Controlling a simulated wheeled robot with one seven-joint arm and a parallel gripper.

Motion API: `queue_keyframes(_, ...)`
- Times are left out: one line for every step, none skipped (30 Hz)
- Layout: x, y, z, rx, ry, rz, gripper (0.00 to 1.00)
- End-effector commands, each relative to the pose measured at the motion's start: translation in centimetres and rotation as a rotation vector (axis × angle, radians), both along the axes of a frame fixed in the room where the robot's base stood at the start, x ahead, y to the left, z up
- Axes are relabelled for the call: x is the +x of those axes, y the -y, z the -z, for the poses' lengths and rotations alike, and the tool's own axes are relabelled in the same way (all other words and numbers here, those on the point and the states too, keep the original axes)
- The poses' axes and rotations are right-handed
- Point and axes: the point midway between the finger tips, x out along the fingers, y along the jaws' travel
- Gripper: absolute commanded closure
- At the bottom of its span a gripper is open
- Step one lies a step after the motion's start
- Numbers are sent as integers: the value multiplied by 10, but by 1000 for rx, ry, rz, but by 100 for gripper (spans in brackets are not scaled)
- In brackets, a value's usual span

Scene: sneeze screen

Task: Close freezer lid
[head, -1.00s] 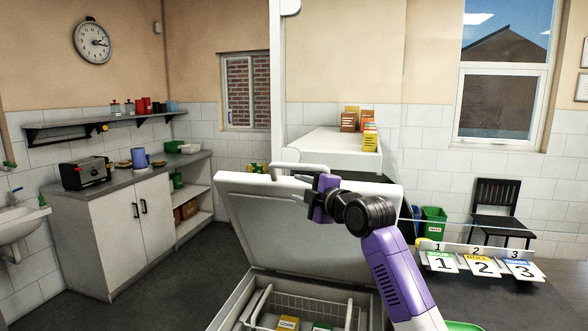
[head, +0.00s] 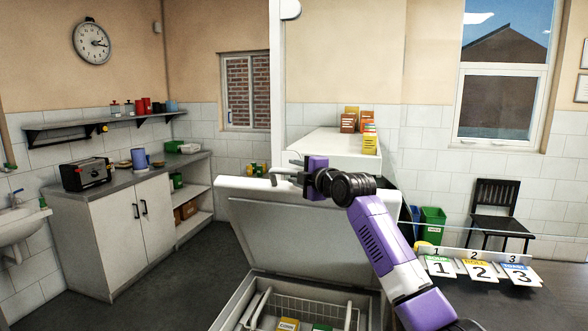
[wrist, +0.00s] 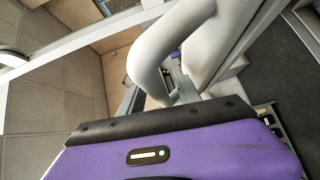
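The white freezer lid (head: 310,225) stands raised and tilted over the open white chest freezer. Its pale handle (head: 277,171) is at the upper edge, and it fills the upper middle of the wrist view as a thick white loop (wrist: 165,55). My gripper (head: 290,168) is at this handle, with its grey fingers beside or around it. I cannot tell whether the fingers are closed on the handle. Inside the freezer, a wire basket (head: 300,308) holds labelled packets (head: 288,324).
A white counter (head: 335,150) with small boxes stands behind the lid. A dark table with number cards (head: 480,268) is at right, with a clear screen edge above it. A cabinet (head: 135,230) is at left. Dark floor between cabinet and freezer is clear.

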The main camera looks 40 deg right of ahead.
Motion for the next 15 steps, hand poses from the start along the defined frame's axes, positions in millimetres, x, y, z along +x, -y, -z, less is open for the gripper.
queue_keyframes(4,0,-1,1,-1,0,60)
queue_keyframes(5,1,0,1,-1,0,60)
queue_keyframes(7,1,0,1,-1,0,60)
queue_keyframes(8,1,0,1,0,0,60)
queue_keyframes(9,1,0,0,0,0,60)
queue_keyframes(10,1,0,0,1,0,60)
queue_keyframes(10,1,0,0,1,0,60)
queue_keyframes(11,1,1,0,1,0,60)
queue_keyframes(11,1,1,0,1,1,60)
queue_keyframes(11,1,1,0,1,1,60)
queue_keyframes(11,1,1,0,1,1,60)
queue_keyframes(11,1,1,0,1,1,60)
queue_keyframes(11,1,1,0,1,1,60)
queue_keyframes(11,1,1,0,1,1,60)
queue_keyframes(10,1,1,0,1,1,66)
